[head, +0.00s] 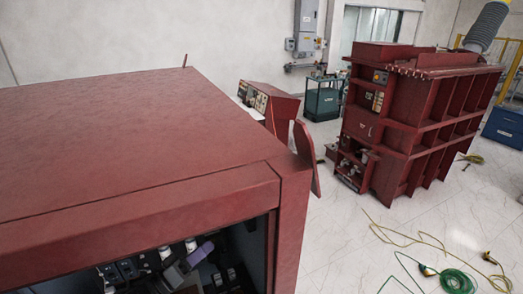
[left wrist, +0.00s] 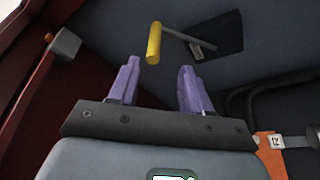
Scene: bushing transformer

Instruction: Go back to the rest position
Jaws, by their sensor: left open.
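My left gripper (left wrist: 160,68) has two purple fingers spread apart with nothing between them. In the head view, a purple finger of my left gripper (head: 200,254) shows inside the open front of the large red cabinet (head: 130,130), below its top edge. In the left wrist view, a yellow-handled lever (left wrist: 154,43) on a dark plate lies beyond the fingertips, apart from them. My right gripper is in neither view.
The cabinet's roof and front frame surround the left gripper's space. An orange part marked with a label (left wrist: 272,148) is at the lower right of the wrist view. A red transformer (head: 425,120) stands behind right; cables (head: 455,280) lie on the floor.

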